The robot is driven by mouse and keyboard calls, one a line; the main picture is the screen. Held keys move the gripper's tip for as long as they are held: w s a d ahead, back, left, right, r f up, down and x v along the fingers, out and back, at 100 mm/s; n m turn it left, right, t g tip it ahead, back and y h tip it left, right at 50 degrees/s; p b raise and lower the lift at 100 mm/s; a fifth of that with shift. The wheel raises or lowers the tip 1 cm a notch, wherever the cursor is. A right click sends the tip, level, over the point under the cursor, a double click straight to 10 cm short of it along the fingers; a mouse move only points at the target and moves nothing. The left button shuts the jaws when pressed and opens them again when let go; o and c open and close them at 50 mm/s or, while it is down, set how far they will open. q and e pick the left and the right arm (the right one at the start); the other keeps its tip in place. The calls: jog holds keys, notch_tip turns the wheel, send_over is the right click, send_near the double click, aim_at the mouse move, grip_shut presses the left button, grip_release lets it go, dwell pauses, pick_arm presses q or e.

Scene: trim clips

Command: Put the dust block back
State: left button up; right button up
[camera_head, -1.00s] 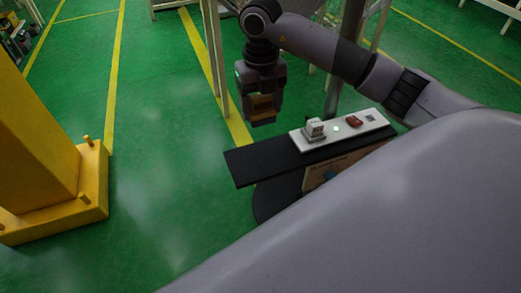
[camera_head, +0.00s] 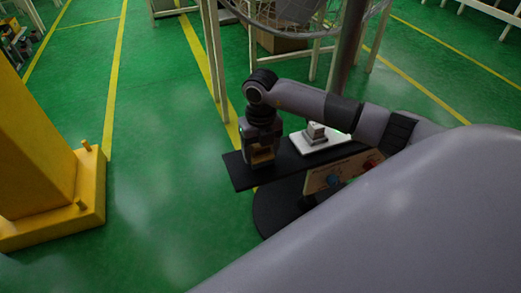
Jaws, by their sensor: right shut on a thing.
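My right gripper (camera_head: 262,162) is shut on a small brown block (camera_head: 262,155), apparently the dust block. The fingers hide much of it. The gripper points down at the left part of a narrow black shelf (camera_head: 240,178). I cannot tell whether the block touches the shelf. A white panel (camera_head: 310,148) lies on the shelf to the right of the gripper, with a grey-white stepped piece (camera_head: 316,132) on it. My left gripper is not in view.
A board (camera_head: 345,170) with a blue and a red round part faces forward below the shelf. A yellow post with a wide foot (camera_head: 85,205) stands at the left. A wire-sided round bin (camera_head: 300,18) and pale rails stand behind. Green floor lies clear between post and shelf.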

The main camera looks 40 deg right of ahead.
jog(key=o, duration=0.9)
jog(key=shift+o, duration=0.2)
